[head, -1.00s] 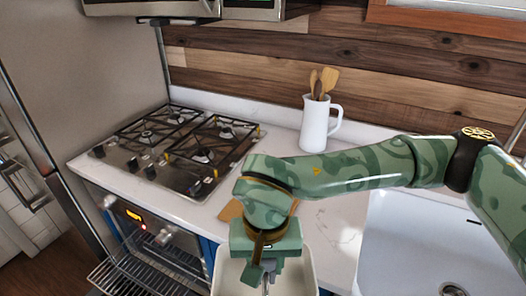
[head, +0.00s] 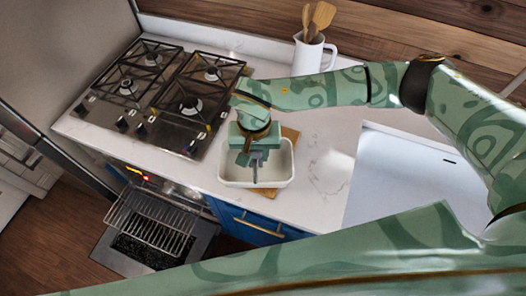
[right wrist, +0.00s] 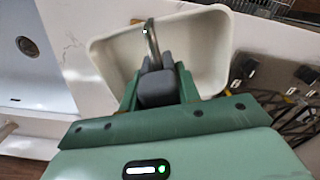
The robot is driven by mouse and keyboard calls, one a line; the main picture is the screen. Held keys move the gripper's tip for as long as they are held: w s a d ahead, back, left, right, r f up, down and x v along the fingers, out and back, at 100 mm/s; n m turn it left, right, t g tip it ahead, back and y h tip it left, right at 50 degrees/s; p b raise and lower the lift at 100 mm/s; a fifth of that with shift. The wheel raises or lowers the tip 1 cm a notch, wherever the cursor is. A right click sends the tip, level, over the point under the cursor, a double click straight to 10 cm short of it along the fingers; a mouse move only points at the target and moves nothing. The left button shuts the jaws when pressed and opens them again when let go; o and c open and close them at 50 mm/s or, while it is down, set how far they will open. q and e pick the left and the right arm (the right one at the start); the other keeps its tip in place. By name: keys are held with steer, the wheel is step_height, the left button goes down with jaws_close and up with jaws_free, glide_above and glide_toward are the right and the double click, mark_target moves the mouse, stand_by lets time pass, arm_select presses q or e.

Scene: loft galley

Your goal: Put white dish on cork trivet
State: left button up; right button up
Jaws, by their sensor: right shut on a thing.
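The white dish (head: 289,170) is a rectangular tub with raised walls, over the counter in the head view. It covers much of the cork trivet (head: 290,134), whose brown edges show behind it at right and in front. I cannot tell whether the dish touches the trivet or hangs just above it. My right gripper (head: 256,168) is shut on the dish, with its fingers at the wall. My left gripper is not in view.
A gas stove (head: 165,95) is left of the dish, with an open oven and pulled-out rack (head: 155,220) below. A white jug (head: 309,54) with wooden utensils stands behind. A white sink (head: 405,185) is at right. Counter between dish and sink is clear.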

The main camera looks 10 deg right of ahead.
steer(key=f, duration=0.1)
steer(key=w+d+f, duration=0.1)
steer(key=shift+w+d+f, duration=0.2)
steer(key=shift+d+f, duration=0.1)
steer(key=f, duration=0.2)
steer(key=f+p, duration=0.1)
steer(key=shift+w+d+f, duration=0.15)
steer(key=shift+d+f, duration=0.05)
steer(key=shift+d, duration=0.1)
steer(key=shift+f, duration=0.2)
steer(key=shift+f, duration=0.2)
steer(key=o, duration=1)
steer(key=shift+c, duration=0.2)
